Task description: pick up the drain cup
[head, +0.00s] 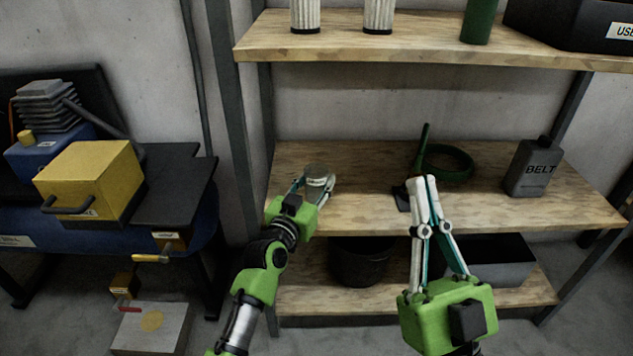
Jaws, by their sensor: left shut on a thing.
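The drain cup (318,174), a small grey round cup, is at the left end of the middle shelf. My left gripper (314,184) has its fingers around the cup and is shut on it. The near side of the cup is partly hidden by the gripper, and I cannot tell whether its base touches the shelf. My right gripper (421,181) is in front of the middle of the shelf, its fingertips together and empty.
A dark bucket (360,262) and a grey bin (500,262) are below. A shelf post (235,120) stands at left.

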